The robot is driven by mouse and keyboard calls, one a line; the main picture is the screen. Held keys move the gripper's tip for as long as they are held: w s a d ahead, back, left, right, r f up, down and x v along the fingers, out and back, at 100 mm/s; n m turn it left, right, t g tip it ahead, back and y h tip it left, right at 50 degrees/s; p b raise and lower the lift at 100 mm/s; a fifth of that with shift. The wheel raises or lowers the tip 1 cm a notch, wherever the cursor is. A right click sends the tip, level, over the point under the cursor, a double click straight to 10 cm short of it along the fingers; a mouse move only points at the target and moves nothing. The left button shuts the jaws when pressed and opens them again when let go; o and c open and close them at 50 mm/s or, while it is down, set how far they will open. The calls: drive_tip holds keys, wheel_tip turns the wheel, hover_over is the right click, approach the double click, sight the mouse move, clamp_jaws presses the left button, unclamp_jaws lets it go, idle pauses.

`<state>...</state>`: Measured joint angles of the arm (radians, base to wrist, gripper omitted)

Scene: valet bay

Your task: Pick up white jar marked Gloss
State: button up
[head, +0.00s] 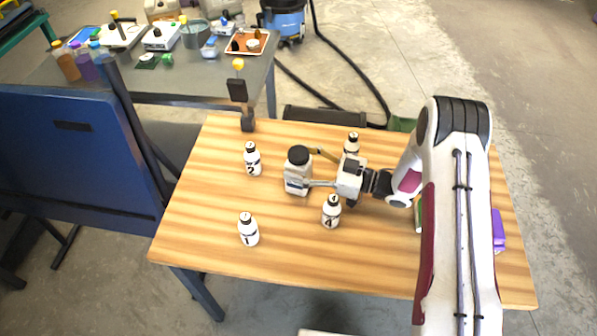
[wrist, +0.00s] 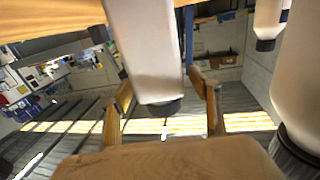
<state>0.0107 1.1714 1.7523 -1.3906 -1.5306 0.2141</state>
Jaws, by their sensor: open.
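A white jar (head: 297,178) with a black cap stands upright on the wooden table. Its label is too small to read. In the wrist view the white jar (wrist: 150,45) shows upside down, between the two fingers. My gripper (head: 312,168) reaches it from the right in the head view, with one finger on the far side and one on the near side. In the wrist view my gripper (wrist: 161,84) is open, with a gap visible between the jar and the fingers.
White bottles with black caps stand around: bottle 1 (head: 248,230), bottle 2 (head: 252,160), bottle 4 (head: 331,212) close to my gripper, and another bottle (head: 351,144) behind it. A black stand (head: 238,92) is at the back edge.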

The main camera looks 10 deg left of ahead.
drive_tip(key=shift+a, duration=0.2)
idle(0.4)
drive_tip(key=c, duration=1.6)
drive_tip(key=shift+w+r, duration=0.1)
drive_tip(key=shift+r, duration=0.1)
drive_tip(key=shift+r, duration=4.85)
